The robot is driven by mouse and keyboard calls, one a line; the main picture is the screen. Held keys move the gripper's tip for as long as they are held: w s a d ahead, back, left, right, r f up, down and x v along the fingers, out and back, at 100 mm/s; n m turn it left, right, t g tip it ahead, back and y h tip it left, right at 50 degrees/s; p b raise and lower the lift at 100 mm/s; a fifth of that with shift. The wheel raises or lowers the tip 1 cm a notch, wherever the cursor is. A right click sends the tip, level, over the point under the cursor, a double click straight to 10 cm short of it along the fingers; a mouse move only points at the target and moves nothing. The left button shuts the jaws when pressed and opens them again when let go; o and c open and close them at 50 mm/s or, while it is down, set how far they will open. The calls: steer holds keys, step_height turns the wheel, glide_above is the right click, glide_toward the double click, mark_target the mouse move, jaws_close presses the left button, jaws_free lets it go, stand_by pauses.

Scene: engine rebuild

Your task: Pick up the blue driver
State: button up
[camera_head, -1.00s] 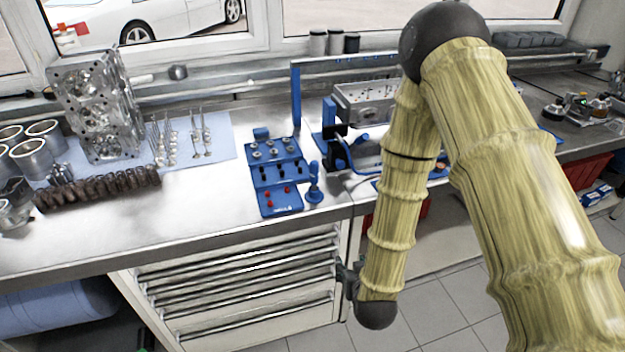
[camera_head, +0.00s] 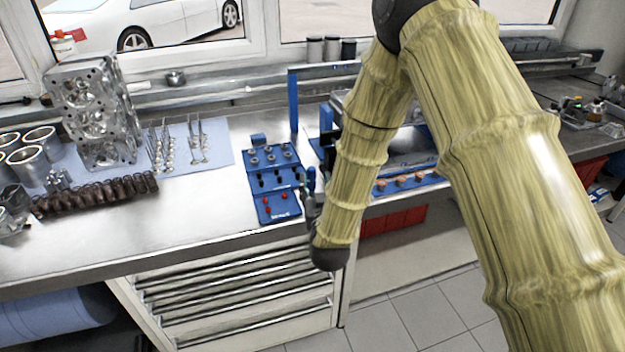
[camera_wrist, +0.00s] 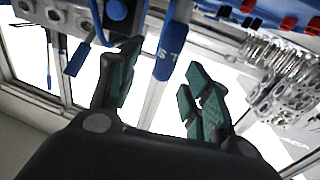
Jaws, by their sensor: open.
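A blue post (camera_head: 293,102) rises behind the stand. Right of my arm is a blue rack with copper-coloured parts (camera_head: 402,181). Valves, springs (camera_head: 95,195) and an engine block (camera_head: 92,115) lie to the left. The bench front left of the stand is clear.

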mark_target(312, 177)
steer(key=shift+w+a+f+p, duration=0.1)
steer(key=shift+w+a+p, duration=0.1)
steer(key=shift+w+p, duration=0.45)
steer(key=shift+w+a+f+p, duration=0.1)
steer(key=shift+w+a+p, duration=0.1)
steer(key=shift+w, duration=0.85)
steer(key=shift+w+a+f+p, duration=0.1)
steer(key=shift+w+a+p, duration=0.1)
steer(key=shift+w+p, duration=0.45)
steer(key=shift+w, duration=0.2)
steer(key=shift+r, duration=0.1)
jaws_close()
